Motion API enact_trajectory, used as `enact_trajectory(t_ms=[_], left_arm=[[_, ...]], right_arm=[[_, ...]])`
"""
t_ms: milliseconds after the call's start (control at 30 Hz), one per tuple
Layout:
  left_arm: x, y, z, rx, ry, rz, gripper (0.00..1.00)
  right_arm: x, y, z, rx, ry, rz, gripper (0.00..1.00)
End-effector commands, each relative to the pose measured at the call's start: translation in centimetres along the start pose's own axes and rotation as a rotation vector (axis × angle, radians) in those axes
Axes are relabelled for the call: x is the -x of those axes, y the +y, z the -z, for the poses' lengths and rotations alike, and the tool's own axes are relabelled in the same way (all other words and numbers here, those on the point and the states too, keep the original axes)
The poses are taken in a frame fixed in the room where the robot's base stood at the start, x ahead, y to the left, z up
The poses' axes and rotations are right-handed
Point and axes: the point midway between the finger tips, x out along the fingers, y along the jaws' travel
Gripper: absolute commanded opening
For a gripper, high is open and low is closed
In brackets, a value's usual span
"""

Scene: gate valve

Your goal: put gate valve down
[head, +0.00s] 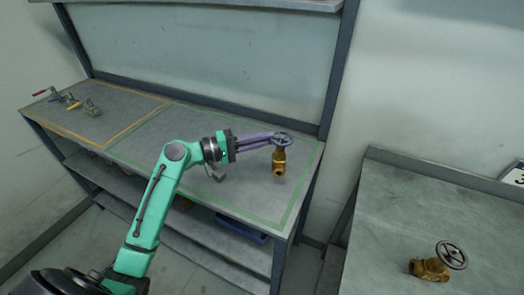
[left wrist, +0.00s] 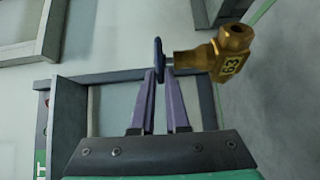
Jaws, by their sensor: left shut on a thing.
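My left gripper (head: 270,140) reaches in over the workbench and is shut on the blue handwheel (head: 283,139) of a brass gate valve (head: 279,163). The valve hangs with its body below the wheel, over the far right part of the green-outlined area. I cannot tell whether its bottom touches the bench. In the left wrist view, the fingertips (left wrist: 160,75) are at the blue wheel (left wrist: 158,52), and the brass body (left wrist: 228,52) marked 63 extends to the right. My right gripper is out of view.
The workbench (head: 180,147) has a green outline and a yellow one. Several small valves (head: 75,102) lie in the yellow area. A second brass valve (head: 430,268) with a dark wheel lies on the right table (head: 400,210). Upright posts frame the bench's back panel. The green area looks otherwise clear.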

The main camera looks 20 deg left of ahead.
Motion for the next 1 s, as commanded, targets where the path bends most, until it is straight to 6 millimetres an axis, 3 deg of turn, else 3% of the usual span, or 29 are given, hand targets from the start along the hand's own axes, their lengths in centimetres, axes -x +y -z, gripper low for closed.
enact_trajectory(t_ms=[300,533,600,633,1000], left_arm=[[-0.1,-4.6,0.0,0.001,0.001,-0.004,0.0],[-0.1,-5.1,0.0,-0.004,0.0,-0.004,0.0],[-0.1,-5.3,0.0,-0.003,0.0,0.0,0.36],[-0.1,-5.3,0.0,-0.003,0.0,0.0,0.43],[0.2,-5.4,0.0,-0.002,0.0,0.0,0.43]], right_arm=[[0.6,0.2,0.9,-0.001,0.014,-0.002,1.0],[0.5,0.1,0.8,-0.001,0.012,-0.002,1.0],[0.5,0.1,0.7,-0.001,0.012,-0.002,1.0],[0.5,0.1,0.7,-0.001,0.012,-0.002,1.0],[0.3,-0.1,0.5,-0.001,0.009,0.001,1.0]])
